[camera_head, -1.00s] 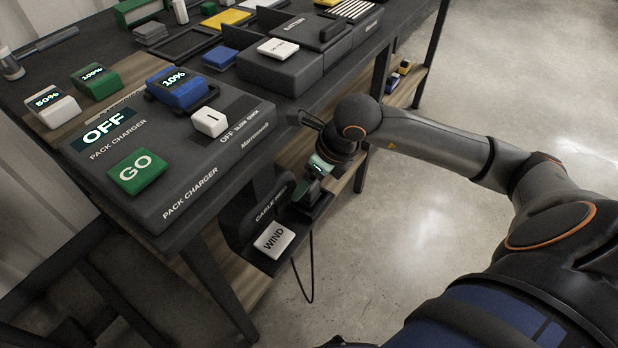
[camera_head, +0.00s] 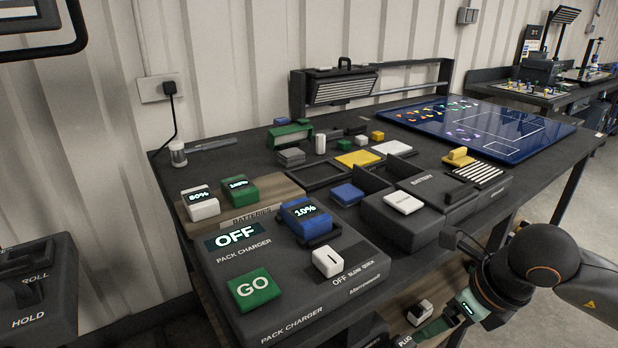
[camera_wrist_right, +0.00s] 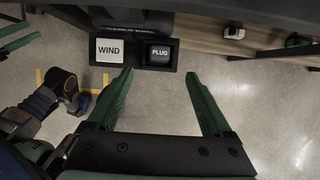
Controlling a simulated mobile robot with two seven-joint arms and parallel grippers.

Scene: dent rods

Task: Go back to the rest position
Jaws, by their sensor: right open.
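My right gripper (camera_head: 440,328) is low at the lower right in the head view, beside the bench's front edge. In the right wrist view its two green fingers (camera_wrist_right: 162,85) are spread apart with nothing between them. Past the fingertips is a dark panel with a white WIND button (camera_wrist_right: 110,51) and a black PLUG block (camera_wrist_right: 160,54), both clear of the fingers. My left gripper is not seen in the head view.
The bench holds the pack charger (camera_head: 312,295), reading OFF, with a blue 10% battery (camera_head: 306,217) on it. White (camera_head: 201,204) and green (camera_head: 239,190) batteries stand behind. A blue board (camera_head: 480,130) lies farther back. Open floor (camera_wrist_right: 260,120) lies below the gripper.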

